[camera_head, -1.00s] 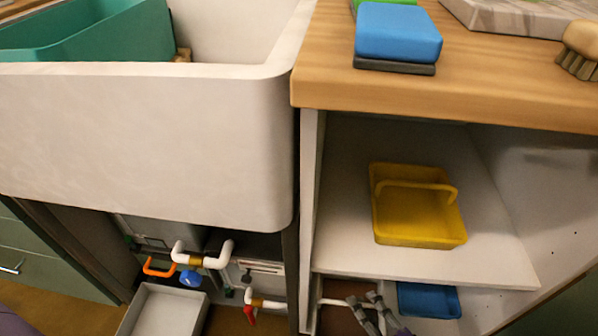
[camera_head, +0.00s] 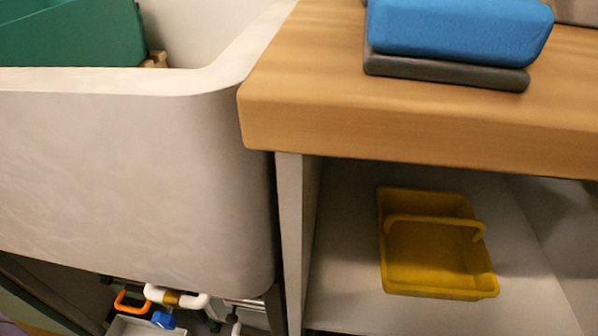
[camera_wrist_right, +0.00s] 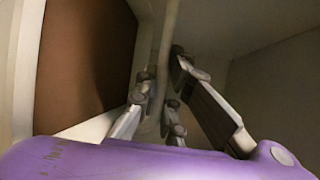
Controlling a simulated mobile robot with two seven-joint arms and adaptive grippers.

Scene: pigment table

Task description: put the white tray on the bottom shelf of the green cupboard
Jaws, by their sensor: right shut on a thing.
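My right gripper (camera_wrist_right: 159,86) shows in the right wrist view. Its fingers are closed around a thin pale wall (camera_wrist_right: 166,38), which looks like the rim of the white tray. Most of the tray is hidden or dark, and I cannot tell whether it rests on anything. The right gripper is out of the head view. My left gripper is in neither view.
A yellow caddy (camera_head: 437,258) stands on the upper shelf.

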